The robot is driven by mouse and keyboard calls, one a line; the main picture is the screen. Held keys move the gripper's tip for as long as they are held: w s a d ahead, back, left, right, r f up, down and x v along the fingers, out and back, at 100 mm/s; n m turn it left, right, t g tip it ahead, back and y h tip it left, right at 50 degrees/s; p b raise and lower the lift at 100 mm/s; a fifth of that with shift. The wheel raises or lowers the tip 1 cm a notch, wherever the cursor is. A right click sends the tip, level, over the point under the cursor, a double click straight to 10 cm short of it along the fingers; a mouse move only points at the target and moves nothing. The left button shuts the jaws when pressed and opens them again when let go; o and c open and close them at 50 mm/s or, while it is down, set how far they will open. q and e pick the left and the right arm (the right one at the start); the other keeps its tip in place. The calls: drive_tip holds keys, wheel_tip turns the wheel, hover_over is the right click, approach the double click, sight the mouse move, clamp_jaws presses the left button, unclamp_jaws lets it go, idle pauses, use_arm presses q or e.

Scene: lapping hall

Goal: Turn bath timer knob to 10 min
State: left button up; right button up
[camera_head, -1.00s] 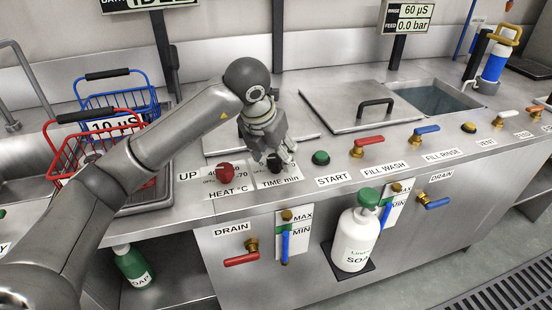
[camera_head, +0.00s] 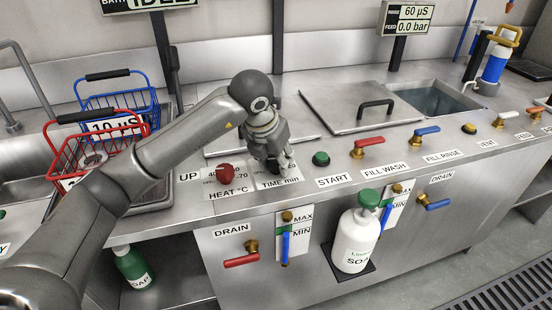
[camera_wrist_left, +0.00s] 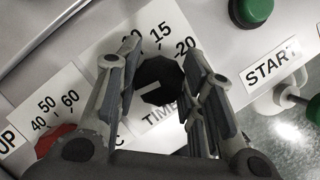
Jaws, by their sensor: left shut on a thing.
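The black bath timer knob (camera_wrist_left: 160,82) sits on a white dial plate marked TIME min. In the left wrist view the numbers 15 and 20 show above it; another number is partly hidden by a finger. A white mark on the knob points to the lower left in that view. My left gripper (camera_wrist_left: 159,62) has one finger on each side of the knob and is shut on it. In the head view the left gripper (camera_head: 273,161) reaches down over the TIME plate (camera_head: 280,183) and hides most of the knob. My right gripper is not in view.
The red heat knob (camera_head: 225,173) is just left of my gripper. The green START button (camera_head: 321,159) is close on its right. Red and blue valve levers line the panel further right. A lidded bath (camera_head: 345,103) lies behind.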

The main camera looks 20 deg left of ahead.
use_arm(q)
drive_tip(key=shift+m, duration=0.4)
drive_tip(key=m+h, duration=0.1)
drive_tip(key=m, duration=0.2)
drive_tip(key=shift+r+m+g+h+b, duration=0.1)
drive_tip(key=shift+m+g+h+b, duration=0.2)
drive_tip(key=shift+h, duration=0.1)
drive_tip(key=shift+m, duration=0.5)
drive_tip(key=shift+m+g+h, duration=0.3)
drive_tip(key=shift+m+h, duration=0.1)
drive_tip(key=shift+m, duration=0.5)
drive_tip(key=m+g+p, duration=0.1)
drive_tip(key=m, duration=0.2)
drive_tip(key=shift+m+h, duration=0.3)
drive_tip(key=shift+h, duration=0.1)
drive_tip(key=shift+m+g+p, duration=0.4)
drive_tip(key=shift+m+g, duration=0.7)
drive_tip(key=shift+m, duration=1.4)
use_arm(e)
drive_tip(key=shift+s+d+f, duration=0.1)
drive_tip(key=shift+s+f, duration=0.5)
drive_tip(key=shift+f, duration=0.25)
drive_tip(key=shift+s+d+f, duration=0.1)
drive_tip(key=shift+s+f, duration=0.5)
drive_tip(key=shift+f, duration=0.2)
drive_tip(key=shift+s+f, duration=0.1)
use_arm(q)
drive_tip(key=o, duration=1)
